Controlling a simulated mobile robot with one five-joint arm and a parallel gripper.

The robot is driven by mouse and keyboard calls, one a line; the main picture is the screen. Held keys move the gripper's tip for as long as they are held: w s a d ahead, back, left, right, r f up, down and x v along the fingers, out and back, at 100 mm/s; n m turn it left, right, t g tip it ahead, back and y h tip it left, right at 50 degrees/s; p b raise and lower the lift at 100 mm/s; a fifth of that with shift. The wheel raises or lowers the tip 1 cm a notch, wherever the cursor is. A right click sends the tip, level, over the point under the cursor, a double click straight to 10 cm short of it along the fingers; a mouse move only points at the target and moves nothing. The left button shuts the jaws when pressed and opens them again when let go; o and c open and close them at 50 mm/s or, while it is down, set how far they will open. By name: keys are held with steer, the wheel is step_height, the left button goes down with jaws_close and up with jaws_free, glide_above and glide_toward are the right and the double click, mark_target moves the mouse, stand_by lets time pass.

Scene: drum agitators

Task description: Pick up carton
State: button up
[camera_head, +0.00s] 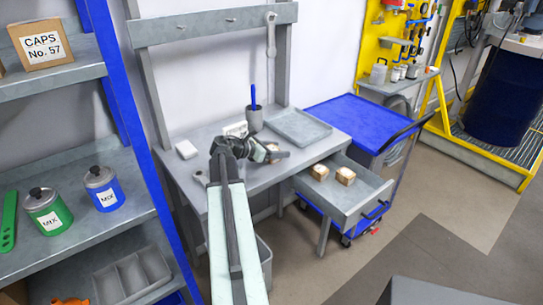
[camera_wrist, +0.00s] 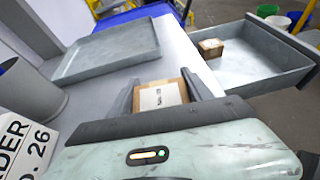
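A small brown carton with a white label (camera_wrist: 160,95) sits between the two fingers of my gripper (camera_wrist: 161,88) in the wrist view. The fingers lie close along both its sides and appear shut on it. In the head view my gripper (camera_head: 275,153) is over the right front part of the grey workbench (camera_head: 215,145), and the carton there is mostly hidden. Two more small cartons lie in the open drawer, one on the left (camera_head: 319,172) and one on the right (camera_head: 346,176). One drawer carton (camera_wrist: 210,48) shows in the wrist view.
The open grey drawer (camera_head: 349,213) juts out at the bench's right. A grey tray (camera_head: 299,127), a pen cup (camera_head: 254,119) and a white order sign (camera_wrist: 30,146) stand on the bench. A blue cart (camera_head: 357,120) is behind the drawer. A shelf with a CAPS box (camera_head: 41,46) stands left.

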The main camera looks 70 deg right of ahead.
steer(key=shift+r, duration=0.1)
step_height(320, 180, up, 10)
steer(key=p, duration=1)
